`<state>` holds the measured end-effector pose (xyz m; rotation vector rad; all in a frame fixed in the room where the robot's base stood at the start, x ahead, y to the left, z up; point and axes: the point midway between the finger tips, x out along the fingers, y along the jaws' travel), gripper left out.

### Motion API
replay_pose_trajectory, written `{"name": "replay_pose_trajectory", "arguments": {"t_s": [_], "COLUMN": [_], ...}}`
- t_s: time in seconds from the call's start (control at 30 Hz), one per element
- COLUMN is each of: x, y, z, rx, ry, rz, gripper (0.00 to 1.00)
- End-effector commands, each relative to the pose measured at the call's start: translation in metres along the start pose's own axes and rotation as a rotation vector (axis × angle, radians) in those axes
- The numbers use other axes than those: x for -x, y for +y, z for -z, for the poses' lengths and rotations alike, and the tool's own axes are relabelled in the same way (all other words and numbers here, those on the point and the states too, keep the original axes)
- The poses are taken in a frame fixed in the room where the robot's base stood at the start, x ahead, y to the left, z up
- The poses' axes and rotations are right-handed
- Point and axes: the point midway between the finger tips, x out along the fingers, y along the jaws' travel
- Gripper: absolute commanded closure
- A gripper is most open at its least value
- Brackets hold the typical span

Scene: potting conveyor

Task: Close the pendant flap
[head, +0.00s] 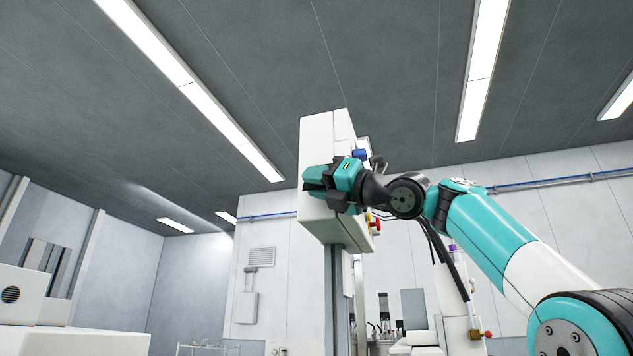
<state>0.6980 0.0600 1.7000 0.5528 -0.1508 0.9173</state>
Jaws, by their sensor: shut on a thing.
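The white pendant box (315,140) stands tall near the middle of the head view, on a grey post. A vertical seam divides its pale faces. My gripper (310,180) is level with the middle of the box, fingers pointing left, and overlaps it in the picture. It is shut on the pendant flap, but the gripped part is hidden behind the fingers. The flap's outline blends into the white box, so I cannot tell how far open it stands. A blue part (360,154) and a red knob (376,222) show at the box's right side.
Black cables hang below my wrist. A white machine column with a red knob (488,334) stands at the lower right. Bench equipment (385,325) is behind the post. White cabinets (70,340) fill the lower left. The space left of the box is open.

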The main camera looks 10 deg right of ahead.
Motion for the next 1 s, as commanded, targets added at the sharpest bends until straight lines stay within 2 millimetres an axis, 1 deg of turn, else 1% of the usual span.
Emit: {"name": "replay_pose_trajectory", "arguments": {"t_s": [0.07, 0.1, 0.17, 0.2, 0.47, 0.57, 0.67, 0.77, 1.0], "x": [0.000, 0.000, 0.000, 0.000, 0.001, 0.008, 0.023, 0.046, 0.109], "y": [0.001, 0.001, 0.001, 0.001, 0.000, -0.001, -0.002, -0.003, -0.003], "z": [0.000, 0.000, 0.000, 0.000, 0.000, 0.001, 0.004, 0.004, 0.004], "rx": [0.001, 0.001, 0.001, 0.001, 0.000, 0.001, 0.003, 0.005, 0.007], "ry": [0.002, 0.002, 0.001, 0.001, 0.000, -0.001, -0.002, -0.004, -0.003], "rz": [-0.001, -0.001, -0.001, -0.001, 0.000, 0.001, 0.003, 0.004, 0.007], "gripper": [1.00, 0.69, 0.55, 0.53, 0.53, 0.53, 0.53, 0.53, 0.53]}}
